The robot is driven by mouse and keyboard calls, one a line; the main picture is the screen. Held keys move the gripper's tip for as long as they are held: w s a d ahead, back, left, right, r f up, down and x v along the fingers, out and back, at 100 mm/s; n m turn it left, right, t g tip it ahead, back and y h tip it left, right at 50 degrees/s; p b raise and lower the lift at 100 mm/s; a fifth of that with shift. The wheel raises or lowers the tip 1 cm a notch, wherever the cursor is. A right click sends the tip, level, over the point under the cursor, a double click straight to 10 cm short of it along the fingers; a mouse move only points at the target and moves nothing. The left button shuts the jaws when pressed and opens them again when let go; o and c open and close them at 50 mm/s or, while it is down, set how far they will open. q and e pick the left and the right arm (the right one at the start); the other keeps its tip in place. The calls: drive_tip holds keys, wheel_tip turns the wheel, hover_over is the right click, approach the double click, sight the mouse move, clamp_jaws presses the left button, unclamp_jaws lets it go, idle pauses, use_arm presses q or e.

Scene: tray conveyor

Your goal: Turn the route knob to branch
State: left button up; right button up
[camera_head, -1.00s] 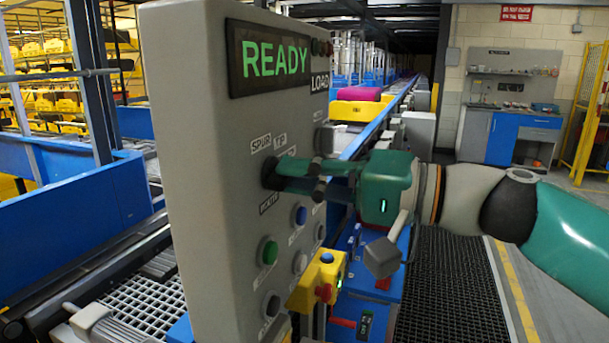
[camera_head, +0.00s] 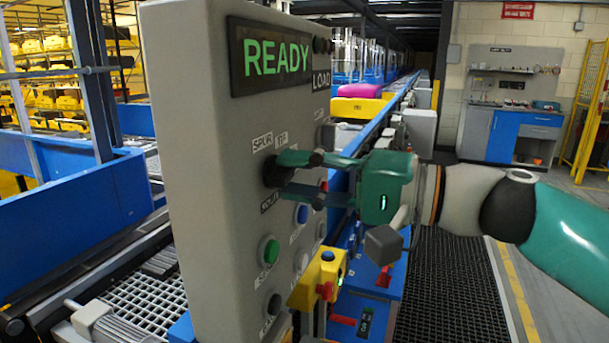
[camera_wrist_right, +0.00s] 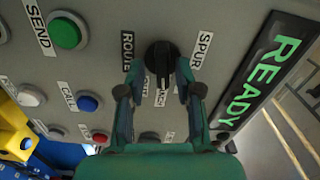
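The black route knob (camera_head: 274,173) sits on the grey control panel (camera_head: 195,200), between the SPUR label (camera_head: 262,143) and the ROUTE label. It also shows in the right wrist view (camera_wrist_right: 160,57), with ROUTE on its left and SPUR on its right; another label below it is partly hidden. I cannot read its pointer direction surely. My right gripper (camera_head: 296,176) is open; its two fingers stand apart on either side of the knob. In the right wrist view the fingertips (camera_wrist_right: 160,90) show a gap to the knob. My left gripper is not in view.
The panel display (camera_head: 277,60) reads READY. A green button (camera_head: 268,250) and a blue button (camera_head: 301,214) lie below the knob. Behind, a pink item (camera_head: 360,90) rides on the conveyor.

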drive_tip(key=shift+d, duration=0.1)
drive_tip(key=v, duration=1.2)
